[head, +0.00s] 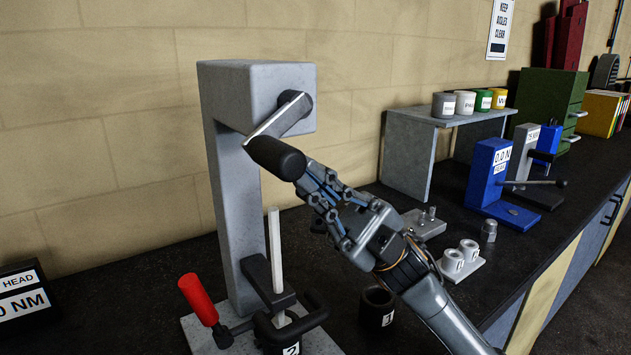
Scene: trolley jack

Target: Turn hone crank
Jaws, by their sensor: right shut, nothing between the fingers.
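The hone stand (230,180) is a grey column with an overhanging head. On the head is the crank (268,128), a metal arm running down-left from a dark hub to a black cylindrical handle (277,157). My right gripper (312,180) is at the right end of this handle, coming from the lower right. Its fingers are shut with nothing between them. I cannot tell whether the fingertips touch the handle. My left gripper is not in view.
Below the head are a pale rod (274,245), a black clamp (290,322) and a red-handled lever (199,300). A dark cylinder (377,306) stands right of the base. A grey shelf with cups (412,150) and a blue gauge stand (487,172) are farther right.

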